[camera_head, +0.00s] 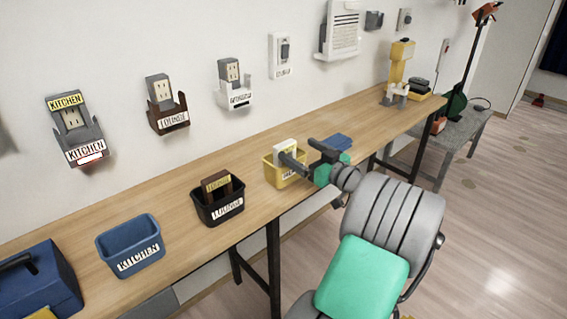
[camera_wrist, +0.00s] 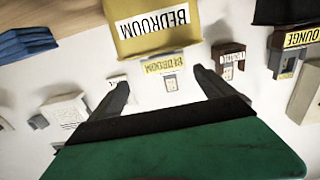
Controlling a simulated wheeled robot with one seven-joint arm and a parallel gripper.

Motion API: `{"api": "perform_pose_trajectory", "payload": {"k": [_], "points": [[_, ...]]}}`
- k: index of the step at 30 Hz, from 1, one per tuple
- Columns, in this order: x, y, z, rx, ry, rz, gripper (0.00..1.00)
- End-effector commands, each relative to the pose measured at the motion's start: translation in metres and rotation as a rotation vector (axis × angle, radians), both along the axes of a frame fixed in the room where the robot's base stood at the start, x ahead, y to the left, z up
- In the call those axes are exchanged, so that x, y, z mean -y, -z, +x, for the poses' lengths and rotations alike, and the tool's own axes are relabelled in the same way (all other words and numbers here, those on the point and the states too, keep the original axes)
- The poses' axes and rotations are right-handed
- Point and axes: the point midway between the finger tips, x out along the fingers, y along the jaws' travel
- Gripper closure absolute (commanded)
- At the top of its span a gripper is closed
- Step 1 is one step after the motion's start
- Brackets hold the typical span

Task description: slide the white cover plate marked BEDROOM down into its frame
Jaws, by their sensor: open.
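The white cover plate (camera_head: 286,145) stands upright in the yellow BEDROOM bin (camera_head: 272,175) on the bench. The wrist view is upside down and shows the plate's yellow BEDROOM label (camera_wrist: 165,64) beyond the edge of the yellow bin (camera_wrist: 165,30). My gripper (camera_head: 297,150) is open at the bin, with its fingers close to the plate. In the wrist view the plate lies between and beyond my two fingertips (camera_wrist: 160,77); whether they touch it is unclear. The white BEDROOM frame (camera_head: 236,98) is on the wall below a grey outlet and holds no visible plate.
A black LOUNGE bin (camera_head: 220,208) with a brown plate and an empty blue KITCHEN bin (camera_head: 130,248) stand left. The KITCHEN frame (camera_head: 85,152) and brown LOUNGE frame (camera_head: 168,118) are on the wall. A blue item (camera_head: 337,142) lies behind my gripper.

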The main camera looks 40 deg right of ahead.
Motion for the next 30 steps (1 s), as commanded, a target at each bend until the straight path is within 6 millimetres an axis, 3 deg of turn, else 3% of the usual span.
{"api": "perform_pose_trajectory", "payload": {"k": [8,16,30], "points": [[-0.008,0.0,0.053,-0.003,-0.02,0.002,0.07],[-0.007,0.0,0.059,-0.003,-0.015,0.003,0.07],[-0.006,0.0,0.058,-0.004,-0.013,0.003,0.45]]}}
